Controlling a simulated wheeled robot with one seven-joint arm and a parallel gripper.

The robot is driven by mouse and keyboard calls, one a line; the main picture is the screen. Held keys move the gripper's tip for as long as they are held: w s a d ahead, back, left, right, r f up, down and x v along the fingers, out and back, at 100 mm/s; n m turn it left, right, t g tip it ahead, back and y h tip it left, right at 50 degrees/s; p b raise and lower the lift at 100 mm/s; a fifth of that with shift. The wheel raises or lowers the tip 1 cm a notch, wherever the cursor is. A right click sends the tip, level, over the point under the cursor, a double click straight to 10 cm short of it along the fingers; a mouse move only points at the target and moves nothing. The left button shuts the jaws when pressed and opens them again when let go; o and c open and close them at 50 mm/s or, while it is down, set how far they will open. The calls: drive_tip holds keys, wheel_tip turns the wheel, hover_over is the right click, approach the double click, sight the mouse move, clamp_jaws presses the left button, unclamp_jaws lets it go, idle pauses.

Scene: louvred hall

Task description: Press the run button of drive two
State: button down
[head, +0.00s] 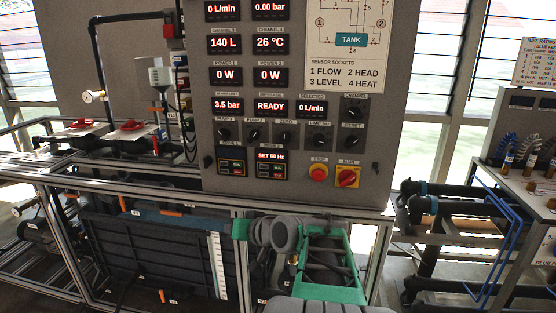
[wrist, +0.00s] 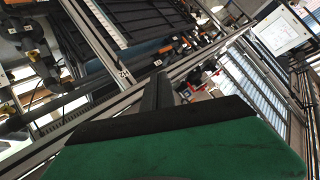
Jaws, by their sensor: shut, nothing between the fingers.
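The grey control panel (head: 385,150) stands upright ahead in the head view. Low on it sit two small drive units side by side, the left one (head: 231,168) and the right one (head: 271,166). The right one, seemingly drive two, shows "SET 50 Hz" and small coloured buttons; which is run is too small to read. My gripper shows in the wrist view (wrist: 163,92), its dark fingers together and empty, pointing toward the metal frame. In the head view my arm is below the panel, and the fingertips cannot be made out. My gripper is apart from the drive units.
Right of the drives are a red stop button (head: 318,173) and a red-yellow main switch (head: 347,177). A row of black knobs (head: 254,136) lies above them. The metal frame rail (head: 130,195) and dark tank (head: 150,250) are below. Black pipes (head: 450,205) stand at right.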

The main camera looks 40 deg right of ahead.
sight(278, 167)
drive_tip(key=s+d+r+m+t+h+p, duration=0.1)
drive_tip(key=s+d+r+m+t+h, duration=0.1)
drive_tip(key=d+r, duration=0.7)
drive_tip(key=shift+s+d+m+t, duration=0.5)
drive_tip(key=shift+s+d+t, duration=0.2)
drive_tip(key=shift+d+t, duration=0.3)
drive_tip(key=shift+d, duration=0.1)
drive_tip(key=shift+w+d+p, duration=0.35)
drive_tip(key=shift+w+d, duration=0.55)
drive_tip(key=shift+d, duration=0.25)
drive_tip(key=shift+w+d+p, duration=0.4)
drive_tip(key=shift+w+d, duration=0.5)
drive_tip(key=shift+d, duration=0.25)
drive_tip(key=shift+w+d+p, duration=0.35)
drive_tip(key=shift+w+d, duration=0.55)
drive_tip(key=shift+d, duration=0.25)
drive_tip(key=shift+w+d, duration=0.25)
drive_tip(key=shift+d, duration=0.05)
drive_tip(key=shift+w+d+r, duration=0.1)
drive_tip(key=shift+w+d, duration=0.1)
drive_tip(key=shift+d, duration=0.1)
drive_tip(key=shift+a, duration=0.1)
drive_tip(key=shift+s+a+b, duration=0.45)
drive_tip(key=shift+a, duration=0.05)
